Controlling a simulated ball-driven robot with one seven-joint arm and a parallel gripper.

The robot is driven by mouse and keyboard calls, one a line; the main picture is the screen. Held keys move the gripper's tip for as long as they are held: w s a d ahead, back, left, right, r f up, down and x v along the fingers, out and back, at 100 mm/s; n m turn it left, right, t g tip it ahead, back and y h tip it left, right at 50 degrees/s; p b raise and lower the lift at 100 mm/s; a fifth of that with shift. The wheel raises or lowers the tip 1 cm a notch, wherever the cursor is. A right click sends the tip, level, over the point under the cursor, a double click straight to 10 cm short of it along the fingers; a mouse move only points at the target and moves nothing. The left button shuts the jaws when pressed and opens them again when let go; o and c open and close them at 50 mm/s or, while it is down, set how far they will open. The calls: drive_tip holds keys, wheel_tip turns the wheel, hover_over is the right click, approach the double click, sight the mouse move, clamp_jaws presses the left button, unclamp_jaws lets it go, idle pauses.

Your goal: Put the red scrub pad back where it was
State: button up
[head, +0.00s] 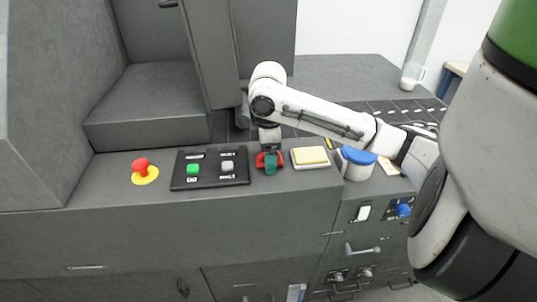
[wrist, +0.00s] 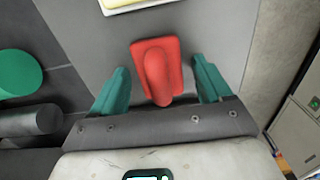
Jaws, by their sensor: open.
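The red scrub pad (head: 260,160) lies on the grey machine ledge, between the black button panel and a yellow pad in a white tray. In the wrist view the scrub pad (wrist: 145,48) shows a flat red base and a raised red grip. My gripper (head: 270,164) is over it, pointing down. In the wrist view its two teal fingers stand apart on either side of the red grip, with visible gaps. The jaws are open. The fingers hide part of the pad in the head view.
The yellow pad (head: 310,155) is close on the right. The button panel (head: 210,181) is on the left, with a red mushroom button (head: 141,165) beyond it. A blue-lidded tub (head: 357,163) stands to the right. A white mug (head: 411,76) is at the back.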

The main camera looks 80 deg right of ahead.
drive_tip(key=shift+r, duration=0.1)
wheel_tip(320, 180, up, 12)
idle(0.5)
